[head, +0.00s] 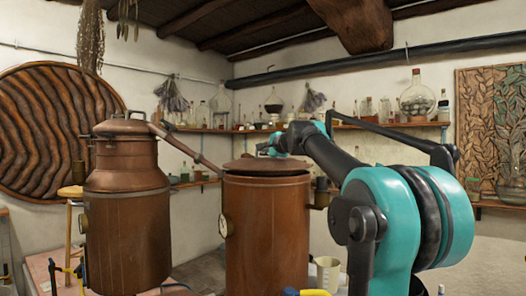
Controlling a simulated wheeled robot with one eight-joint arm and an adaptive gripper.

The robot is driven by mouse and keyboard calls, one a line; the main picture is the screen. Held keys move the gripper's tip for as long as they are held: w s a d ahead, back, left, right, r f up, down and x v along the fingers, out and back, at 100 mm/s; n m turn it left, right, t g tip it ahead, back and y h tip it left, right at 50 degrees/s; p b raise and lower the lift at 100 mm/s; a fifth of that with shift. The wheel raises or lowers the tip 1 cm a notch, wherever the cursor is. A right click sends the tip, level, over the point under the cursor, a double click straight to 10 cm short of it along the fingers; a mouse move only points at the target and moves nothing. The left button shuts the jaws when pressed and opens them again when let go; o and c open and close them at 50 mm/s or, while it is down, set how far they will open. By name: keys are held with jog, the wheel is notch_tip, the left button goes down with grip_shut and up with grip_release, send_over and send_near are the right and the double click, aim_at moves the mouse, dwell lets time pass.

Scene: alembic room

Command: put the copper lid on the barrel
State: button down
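The barrel (266,235) is a tall copper-brown cylinder in the middle of the head view, with a round gauge on its left side. The copper lid (250,166) is a shallow disc at the barrel's top. It looks about level and roughly centred over the rim; whether it rests fully on the rim I cannot tell. My gripper (266,150) is just above the lid's middle, at or near its handle. The gripper is small and partly hidden by my arm, so its fingers and any hold on the lid are unclear.
A copper still (127,220) stands left of the barrel, and its slanting pipe (190,150) reaches towards the barrel's top. A measuring jug (327,272) stands low at the barrel's right. Shelves with bottles and a large glass flask (417,98) line the walls behind.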

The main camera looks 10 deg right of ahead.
jog(key=shift+f, duration=0.15)
dwell(0.3)
jog(key=shift+f, duration=0.7)
jog(key=shift+f, duration=0.2)
dwell(0.6)
jog(key=c, duration=1.6)
grip_release()
